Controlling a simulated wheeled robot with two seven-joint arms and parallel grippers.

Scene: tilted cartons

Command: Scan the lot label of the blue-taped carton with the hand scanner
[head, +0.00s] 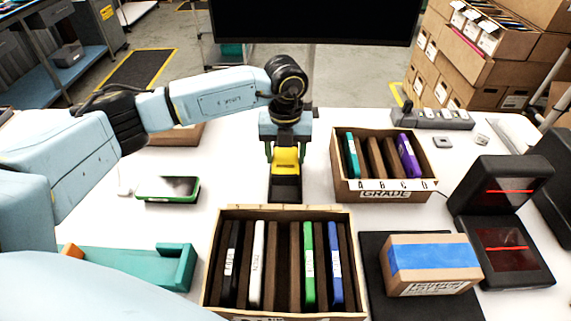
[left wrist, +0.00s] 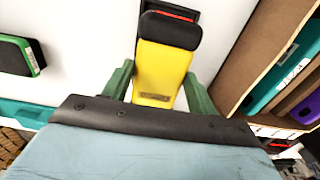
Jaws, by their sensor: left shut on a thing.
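The blue-taped carton (head: 405,255) rests on a black mat (head: 378,290) at the front right of the table. Wide blue tape covers much of its top. A white printed label (head: 437,288) is on its near face; its text is too small to read. My left gripper (head: 284,158) is shut on the yellow hand scanner (head: 286,161), back from the carton and to its left. The scanner's body (left wrist: 162,70) sits between the green fingers in the left wrist view, its black head with a red window pointing away. My right gripper is not in view.
An open box of upright slabs (head: 212,290) stands front centre, left of the carton. A GRADE box (head: 382,192) stands behind the carton. A black device with red lines (head: 505,192) stands at right. A green-edged device (head: 168,188) and teal tray (head: 130,262) lie left.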

